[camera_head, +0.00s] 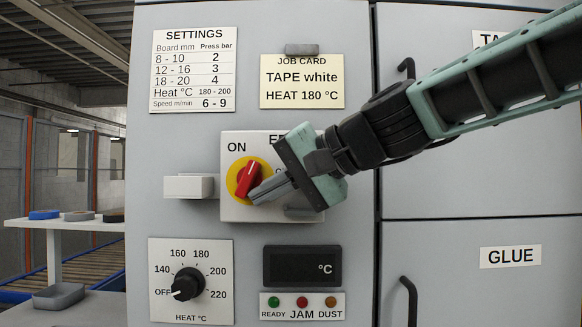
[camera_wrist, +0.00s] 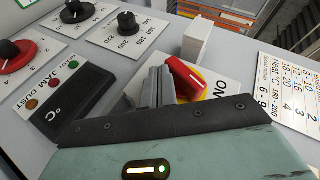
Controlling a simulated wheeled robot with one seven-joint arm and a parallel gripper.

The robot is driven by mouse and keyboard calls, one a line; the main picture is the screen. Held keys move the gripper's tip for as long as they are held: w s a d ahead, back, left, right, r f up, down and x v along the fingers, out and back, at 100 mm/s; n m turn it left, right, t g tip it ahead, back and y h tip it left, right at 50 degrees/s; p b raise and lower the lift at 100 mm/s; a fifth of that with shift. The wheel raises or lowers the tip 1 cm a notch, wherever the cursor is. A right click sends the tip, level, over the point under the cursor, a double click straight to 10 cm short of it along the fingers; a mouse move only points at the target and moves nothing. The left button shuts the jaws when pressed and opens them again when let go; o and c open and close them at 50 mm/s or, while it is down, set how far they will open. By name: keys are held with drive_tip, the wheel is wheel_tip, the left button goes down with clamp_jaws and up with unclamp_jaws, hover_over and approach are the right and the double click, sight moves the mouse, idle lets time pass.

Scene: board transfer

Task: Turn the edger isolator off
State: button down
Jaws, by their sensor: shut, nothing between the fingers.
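The isolator's red handle (camera_head: 249,178) sits on a yellow disc (camera_head: 233,172) on a white plate (camera_head: 232,208). The handle stands near upright, its top leaning right. "ON" shows at the plate's upper left; the rest of the lettering is mostly hidden behind my gripper. My gripper (camera_head: 256,193) is shut and empty, its fingertips at the lower right of the handle. In the wrist view the shut fingers (camera_wrist: 157,87) are right beside the red handle (camera_wrist: 187,77); I cannot tell if they touch it.
A pale block (camera_head: 189,187) juts out left of the plate. Below are a black heat knob (camera_head: 187,284) pointing at OFF, a dark °C display (camera_head: 302,266) and indicator lamps (camera_head: 302,302). Door handles (camera_head: 408,300) stick out at right. A side table (camera_head: 70,222) stands at far left.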

drive_tip(key=b+v, duration=0.1)
drive_tip(key=v, duration=1.6)
drive_tip(key=shift+d+r, duration=0.15)
drive_tip(key=shift+d, duration=0.05)
drive_tip(key=shift+s, duration=0.1)
